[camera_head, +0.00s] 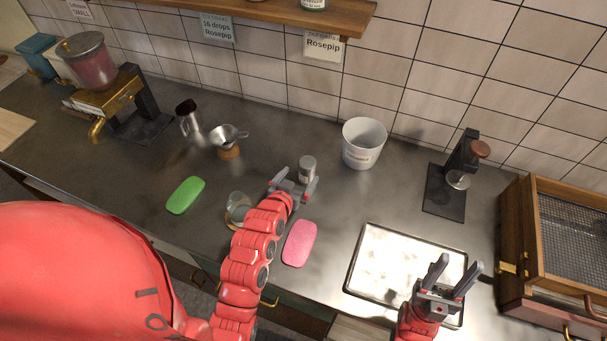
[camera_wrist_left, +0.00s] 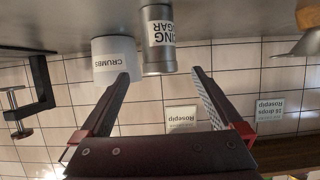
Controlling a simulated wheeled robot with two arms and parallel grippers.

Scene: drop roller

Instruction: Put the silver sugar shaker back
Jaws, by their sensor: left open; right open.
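The silver sugar shaker (camera_head: 307,168) stands upright on the dark counter, left of the white bin. My left gripper (camera_head: 294,184) is open just in front of it. In the left wrist view, which is upside down, the shaker (camera_wrist_left: 157,42) with part of a label reading "SUGAR" lies ahead in the gap between the open fingers (camera_wrist_left: 160,76). I cannot tell whether its near side is between the fingertips; neither finger visibly grips it. My right gripper (camera_head: 454,274) is open and empty above the baking tray (camera_head: 352,287).
The white crumbs bin (camera_head: 363,145) stands right of the shaker. A pink sponge (camera_head: 299,244) and a glass cup (camera_head: 238,204) lie close to my left arm. A green sponge (camera_head: 185,195), strainer (camera_head: 227,137) and metal jug (camera_head: 188,118) are further left. A black stand (camera_head: 448,190) is at right.

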